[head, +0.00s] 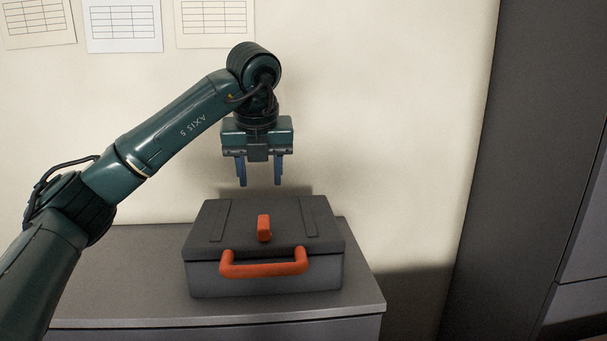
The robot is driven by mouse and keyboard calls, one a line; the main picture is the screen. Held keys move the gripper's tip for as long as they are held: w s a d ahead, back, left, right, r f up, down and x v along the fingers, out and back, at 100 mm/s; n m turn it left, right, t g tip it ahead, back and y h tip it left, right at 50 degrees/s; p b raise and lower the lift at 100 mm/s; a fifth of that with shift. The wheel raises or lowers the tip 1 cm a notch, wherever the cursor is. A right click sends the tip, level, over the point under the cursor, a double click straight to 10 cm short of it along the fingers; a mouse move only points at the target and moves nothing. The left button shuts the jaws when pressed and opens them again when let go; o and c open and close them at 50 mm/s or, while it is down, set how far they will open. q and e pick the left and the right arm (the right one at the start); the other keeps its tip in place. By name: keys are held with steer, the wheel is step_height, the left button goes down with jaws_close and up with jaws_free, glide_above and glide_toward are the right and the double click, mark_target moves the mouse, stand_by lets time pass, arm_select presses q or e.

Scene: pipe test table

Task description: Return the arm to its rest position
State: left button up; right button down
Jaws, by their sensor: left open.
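My left arm comes in from the left, bends at the top and points its gripper down. My left gripper (259,172) is open, with its two blue fingers apart and nothing between them. It hangs above the back part of a dark grey case (205,235), with a visible gap to the lid. The case has an orange handle (264,268) on its front and an orange latch (264,228) on the lid. The lid looks closed. My right gripper is not in view.
The case stands on a grey cabinet top (130,290), bare to the left of it. A pale wall (390,120) is behind, with paper sheets (123,25) at the upper left. A tall dark cabinet (530,130) stands at the right.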

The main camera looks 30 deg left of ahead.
arm_select(q)
steer(key=s+d+f+m+g+h, duration=0.1)
steer(key=d+f+m+g+h, duration=0.15)
steer(key=d+f+h, duration=0.55)
steer(key=s+d+f+m+g+h, duration=0.1)
steer(key=d+f+m, duration=0.4)
steer(key=d, duration=0.7)
steer(key=s+d+f+n+t+h+p, duration=0.1)
steer(key=s+d+n+h, duration=0.25)
steer(key=d+h, duration=0.35)
steer(key=s+d+n+h+p, duration=0.1)
steer(key=s+d+n+h, duration=0.1)
steer(key=s+d+h, duration=0.35)
steer(key=a+f+n+t+y, duration=0.5)
steer(key=f+n+t, duration=0.3)
steer(key=n, duration=0.4)
steer(key=a+f+n+t+y, duration=0.5)
steer(key=f+n+t+y, duration=0.15)
steer(key=n, duration=0.45)
steer(key=s+a+f+n+g+y, duration=0.2)
steer(key=s+f, duration=0.4)
steer(key=f, duration=0.1)
steer(key=s+a+f+n+g+y+p, duration=0.1)
steer(key=s+a+f+n+g+y, duration=0.1)
steer(key=s+f, duration=0.3)
step_height(320, 180, down, 2)
steer(key=shift+s+a+f+n+g, duration=0.15)
steer(key=shift+s+f+n+g, duration=0.15)
steer(key=shift+n+g, duration=0.45)
